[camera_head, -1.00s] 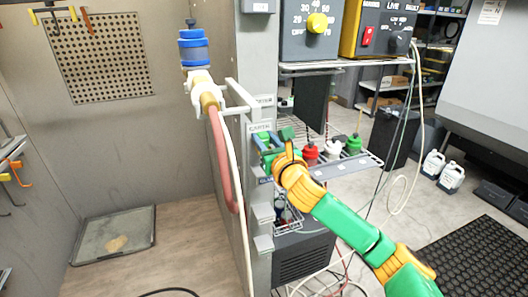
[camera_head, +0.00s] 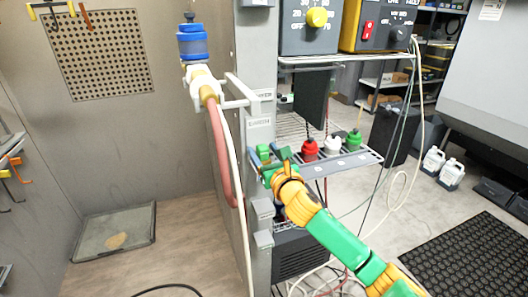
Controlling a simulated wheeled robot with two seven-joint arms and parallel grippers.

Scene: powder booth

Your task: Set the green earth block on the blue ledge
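My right gripper (camera_head: 273,158) is at the front of the grey post (camera_head: 262,80), below a small label plate (camera_head: 259,123). Its dark fingers stand a little apart, with green and blue-green patches at the tips. The green earth block cannot be told apart from the green parts of the gripper there, so I cannot tell whether it is held. The blue ledge is not clearly visible; the gripper covers that part of the post. Small grey ledges (camera_head: 263,240) show lower down. My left gripper is not in view.
A pink hose (camera_head: 220,150) and a white handle (camera_head: 240,90) are left of the post. Loose cables hang at the right.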

